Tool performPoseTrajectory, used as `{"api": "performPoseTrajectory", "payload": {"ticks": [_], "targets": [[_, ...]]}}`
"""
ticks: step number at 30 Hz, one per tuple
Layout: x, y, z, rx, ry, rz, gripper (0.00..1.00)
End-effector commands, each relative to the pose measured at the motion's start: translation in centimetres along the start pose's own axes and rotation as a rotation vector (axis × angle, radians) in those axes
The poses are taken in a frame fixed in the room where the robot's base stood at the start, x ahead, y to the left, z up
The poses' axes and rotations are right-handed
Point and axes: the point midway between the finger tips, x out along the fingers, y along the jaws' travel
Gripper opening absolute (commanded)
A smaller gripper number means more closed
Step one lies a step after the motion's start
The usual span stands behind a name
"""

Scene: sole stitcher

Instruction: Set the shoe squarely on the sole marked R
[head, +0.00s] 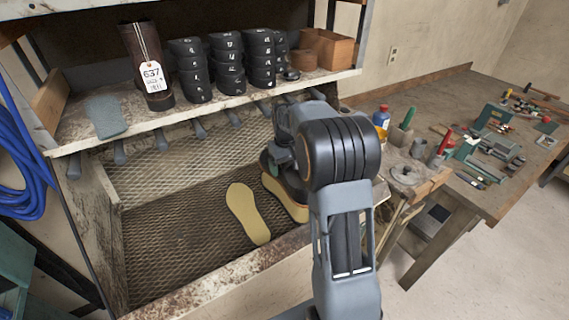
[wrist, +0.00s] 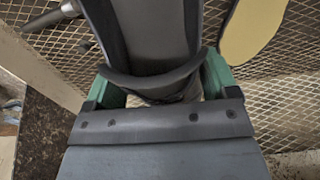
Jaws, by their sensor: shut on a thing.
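My gripper (head: 277,163) is low over the right part of the mesh-floored bench and mostly hidden by my own arm in the head view. In the wrist view its green jaws (wrist: 160,85) are shut on a dark shoe (wrist: 150,30), one jaw on each side. In the head view a thick tan sole (head: 288,203) shows below the gripper, partly hidden by my arm. I cannot tell whether the shoe touches it. A second tan sole (head: 248,212) lies flat and bare to its left. A tan sole also shows in the wrist view (wrist: 247,28). No R mark is readable.
A shelf (head: 225,102) above the bench holds a tall brown boot (head: 146,70) with a tag marked 637, stacked black heels (head: 229,62) and a wooden box (head: 328,48). A workbench (head: 450,195) with tools stands at the right. The mesh floor (head: 170,235) is clear at left.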

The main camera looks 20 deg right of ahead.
Motion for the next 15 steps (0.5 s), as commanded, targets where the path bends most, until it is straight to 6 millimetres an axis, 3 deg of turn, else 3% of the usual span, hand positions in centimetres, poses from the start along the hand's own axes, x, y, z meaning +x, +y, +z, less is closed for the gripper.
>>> {"api": "performPoseTrajectory", "payload": {"ticks": [15], "targets": [[4.9, -0.2, 0.0, -0.003, 0.0, 0.0, 0.48]]}}
